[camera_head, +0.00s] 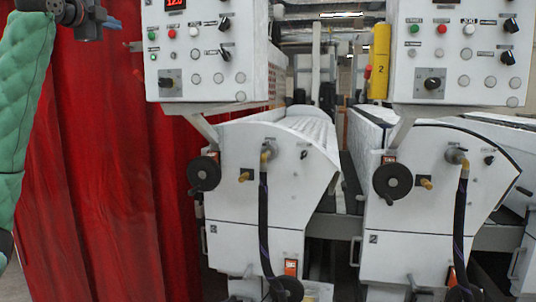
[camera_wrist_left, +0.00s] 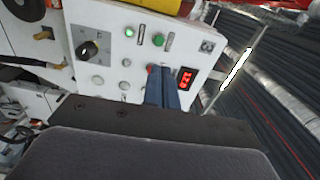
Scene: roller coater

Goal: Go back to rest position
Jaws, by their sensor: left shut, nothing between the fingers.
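My left gripper (camera_head: 98,18) is at the top left of the head view, in front of the red curtain and left of the left control panel (camera_head: 207,85). Its arm has a green padded cover. In the left wrist view the blue fingers of my left gripper (camera_wrist_left: 162,92) are together with nothing between them. Behind them is a white control panel (camera_wrist_left: 105,55) with green buttons, a black knob and a red lit display (camera_wrist_left: 185,78). I cannot tell whether the fingers touch the panel. My right gripper is in neither view.
Two white coater machines (camera_head: 262,225) with black handwheels and hanging black hoses stand ahead, with a second control panel (camera_head: 455,90) at the right. A yellow cylinder (camera_head: 379,60) is between the panels. A red curtain (camera_head: 95,170) fills the left side.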

